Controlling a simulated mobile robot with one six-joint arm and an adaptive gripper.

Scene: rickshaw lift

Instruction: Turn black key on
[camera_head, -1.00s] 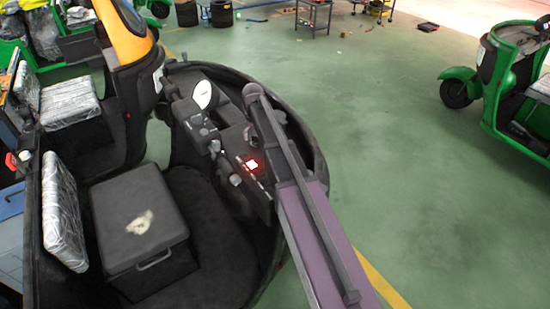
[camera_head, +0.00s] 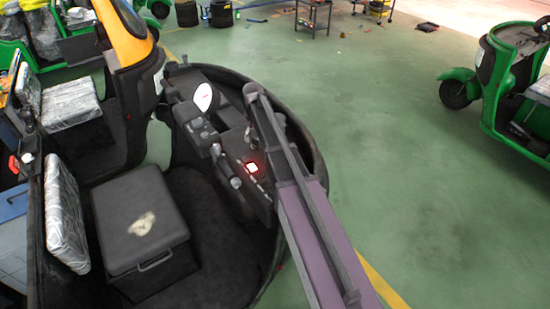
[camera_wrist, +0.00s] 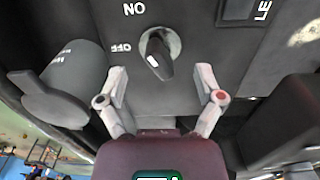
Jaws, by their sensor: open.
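The black key (camera_wrist: 157,54) is a small dark knob standing out from a dark panel (camera_wrist: 200,22) in the wrist view. Upside-down white lettering, which seems to be ON and OFF, lies beside it. A light mark on the key points toward the lower part of the picture. My gripper (camera_wrist: 160,88) is open, with one grey finger on each side below the key. Nothing is between the fingers, and they look apart from the key. In the head view my arm covers the gripper, and I cannot make out the key there.
A black box seat (camera_head: 140,222) stands in the cab.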

